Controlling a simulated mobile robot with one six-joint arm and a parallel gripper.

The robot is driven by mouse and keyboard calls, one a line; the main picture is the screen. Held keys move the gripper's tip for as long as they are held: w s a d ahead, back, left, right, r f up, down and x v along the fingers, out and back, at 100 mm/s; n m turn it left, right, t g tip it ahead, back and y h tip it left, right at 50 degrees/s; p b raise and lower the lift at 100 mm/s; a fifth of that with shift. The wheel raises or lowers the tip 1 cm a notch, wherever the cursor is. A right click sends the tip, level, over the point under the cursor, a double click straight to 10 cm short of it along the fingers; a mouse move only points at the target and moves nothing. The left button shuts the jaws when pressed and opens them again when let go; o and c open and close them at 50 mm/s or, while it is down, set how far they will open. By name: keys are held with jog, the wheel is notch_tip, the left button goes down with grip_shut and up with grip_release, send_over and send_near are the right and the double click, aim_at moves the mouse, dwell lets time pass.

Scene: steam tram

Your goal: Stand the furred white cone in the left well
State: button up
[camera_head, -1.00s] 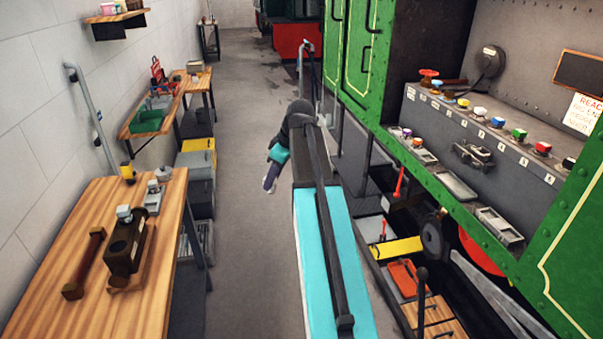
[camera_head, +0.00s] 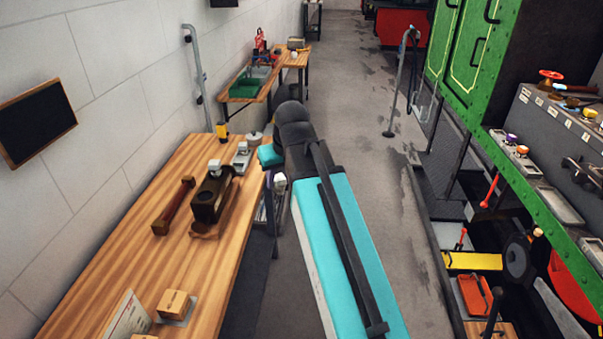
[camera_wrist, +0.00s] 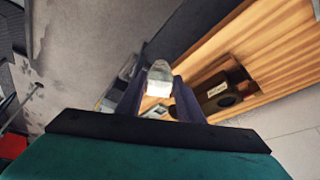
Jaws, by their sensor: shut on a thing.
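My gripper (camera_head: 280,190) hangs beside the right edge of the wooden bench, partly hidden by my arm. In the wrist view its two fingers (camera_wrist: 160,100) are shut on a pale, whitish piece with a greyer rounded end, the furred white cone (camera_wrist: 159,76). A dark brown block (camera_head: 202,212) stands on the bench, left of my gripper. One round dark well shows in its top, also in the wrist view (camera_wrist: 216,92). A white-topped piece (camera_head: 214,165) is at the block's far end. I cannot tell which well is the left one.
The wooden bench (camera_head: 130,250) also holds a brown bar (camera_head: 174,205), a grey fixture (camera_head: 242,156), a round grey piece (camera_head: 255,138) and a small cardboard box (camera_head: 174,303). The green tram (camera_head: 560,195) is at the right. Open floor (camera_head: 360,120) lies between.

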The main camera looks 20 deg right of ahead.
jog(key=shift+m, duration=0.5)
jog(key=shift+s+a, duration=0.2)
jog(key=shift+a, duration=0.55)
jog(key=shift+s+a, duration=0.15)
jog(key=shift+a, duration=0.55)
jog(key=shift+s+a, duration=0.2)
jog(key=shift+a, duration=0.55)
jog(key=shift+d, duration=0.1)
